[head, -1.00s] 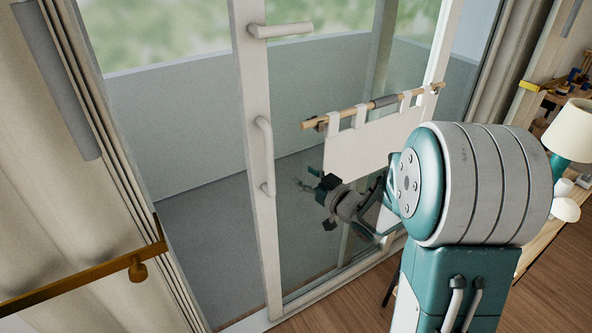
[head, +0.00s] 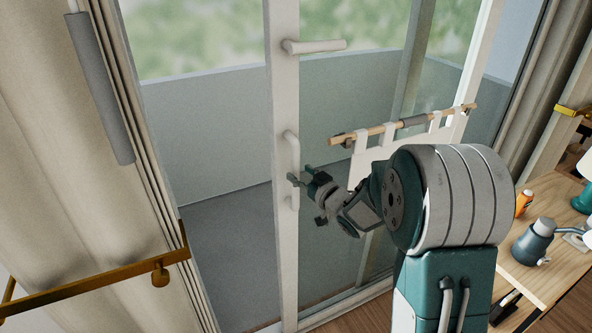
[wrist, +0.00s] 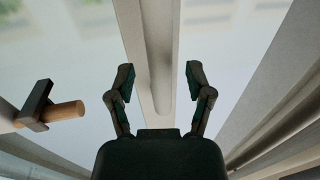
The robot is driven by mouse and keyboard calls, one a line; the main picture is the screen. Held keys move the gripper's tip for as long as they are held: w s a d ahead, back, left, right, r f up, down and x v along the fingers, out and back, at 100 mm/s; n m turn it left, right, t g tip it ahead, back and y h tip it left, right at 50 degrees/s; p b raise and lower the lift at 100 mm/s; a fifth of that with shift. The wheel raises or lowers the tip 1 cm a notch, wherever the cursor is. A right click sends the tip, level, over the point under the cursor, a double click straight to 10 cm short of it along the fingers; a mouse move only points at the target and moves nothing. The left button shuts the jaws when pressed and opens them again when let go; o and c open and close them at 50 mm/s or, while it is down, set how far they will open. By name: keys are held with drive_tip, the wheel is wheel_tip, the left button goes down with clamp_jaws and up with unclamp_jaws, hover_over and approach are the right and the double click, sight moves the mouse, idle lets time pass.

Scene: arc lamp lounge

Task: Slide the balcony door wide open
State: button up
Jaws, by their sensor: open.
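The balcony door (head: 286,230) is a glass panel with a white upright edge. A gap stands open to its left, showing the balcony floor. A white vertical bar handle (head: 292,150) is on this edge, with a white horizontal lever (head: 314,46) above it. My gripper (head: 298,180) is at the lower part of the bar handle, from the right. In the wrist view my gripper (wrist: 160,85) has its fingers spread, with the pale handle (wrist: 158,60) showing between them. The fingers are not closed on it; I cannot tell whether they touch it.
A wooden rod (head: 400,125) with a hanging white cloth is right of the door edge. A beige curtain (head: 50,150) and a brass rail (head: 90,277) are at left. A wooden table (head: 545,262) with a dark blue can (head: 535,240) stands at right.

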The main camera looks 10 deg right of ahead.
drive_tip(key=shift+x, duration=1.25)
clamp_jaws()
drive_tip(key=shift+d, duration=0.1)
